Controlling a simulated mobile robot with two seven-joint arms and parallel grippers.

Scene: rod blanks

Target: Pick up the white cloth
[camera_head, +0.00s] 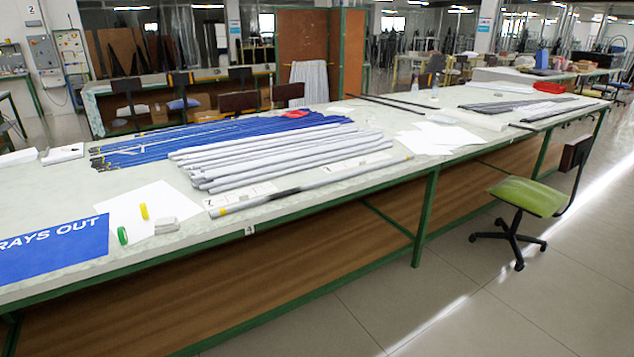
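Neither of my grippers is in view. A pale, draped piece that looks like white cloth (309,80) hangs by the cabinet behind the long table. A small whitish-grey block or folded piece (166,226) lies near the table's front edge, right of a white sheet; I cannot tell whether it is cloth. Another flat white item (62,153) lies at the table's left back. I cannot tell for certain which of these is the white cloth.
The long table (350,188) carries grey rods (280,158), blue rods (200,143), white papers (437,138), a blue sign (55,250), and green (122,236) and yellow (144,211) cylinders. A green-seated chair (530,196) stands at right. The floor in front is clear.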

